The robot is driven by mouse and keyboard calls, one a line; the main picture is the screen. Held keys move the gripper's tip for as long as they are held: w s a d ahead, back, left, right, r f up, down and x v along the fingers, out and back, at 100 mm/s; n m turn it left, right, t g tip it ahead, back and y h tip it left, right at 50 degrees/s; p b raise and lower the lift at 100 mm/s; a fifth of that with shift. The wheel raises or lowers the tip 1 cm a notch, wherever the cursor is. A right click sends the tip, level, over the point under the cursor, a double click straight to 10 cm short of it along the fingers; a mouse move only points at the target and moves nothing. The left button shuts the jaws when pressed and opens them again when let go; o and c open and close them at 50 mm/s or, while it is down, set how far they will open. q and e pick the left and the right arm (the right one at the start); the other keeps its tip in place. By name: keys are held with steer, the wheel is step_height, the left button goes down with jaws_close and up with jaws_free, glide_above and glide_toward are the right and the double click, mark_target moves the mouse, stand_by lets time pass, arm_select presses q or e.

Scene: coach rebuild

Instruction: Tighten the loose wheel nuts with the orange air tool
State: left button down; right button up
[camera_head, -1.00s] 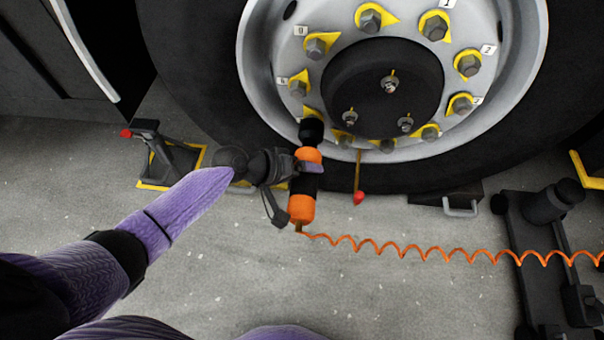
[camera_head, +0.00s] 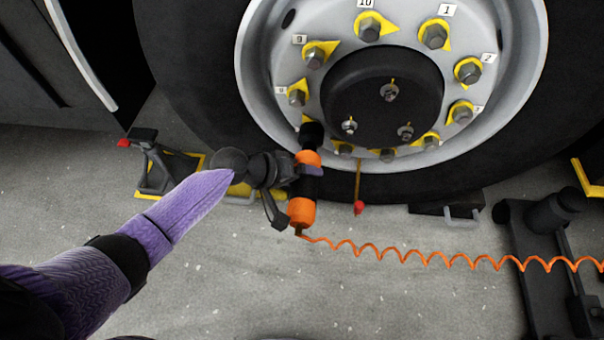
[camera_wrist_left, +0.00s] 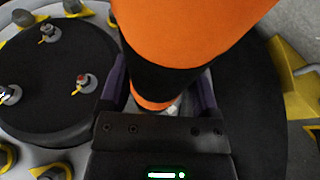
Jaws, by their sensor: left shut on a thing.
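The orange and black air tool (camera_head: 302,211) is upright in front of the wheel's lower left. My left gripper (camera_head: 306,171) is shut around its black middle. The tool's black socket end (camera_head: 311,133) is at the nut position below tag 8 and covers it; I cannot tell if it is seated. The tool also fills the top of the left wrist view (camera_wrist_left: 190,35). The wheel (camera_head: 262,110) has grey nuts with yellow pointers, such as the nut by tag 9 (camera_head: 314,57) and the nut by tag 1 (camera_head: 434,37). My right gripper is not in view.
A coiled orange hose (camera_head: 420,258) runs right from the tool. A jack stand (camera_head: 152,165) with a red knob is at left, and a black chock (camera_head: 432,211) sits under the tyre. Dark equipment (camera_head: 540,260) stands at right.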

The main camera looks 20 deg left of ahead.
mark_target(292, 205)
arm_select(q)
steer(key=shift+w+a+r, duration=0.1)
steer(key=shift+w, duration=0.35)
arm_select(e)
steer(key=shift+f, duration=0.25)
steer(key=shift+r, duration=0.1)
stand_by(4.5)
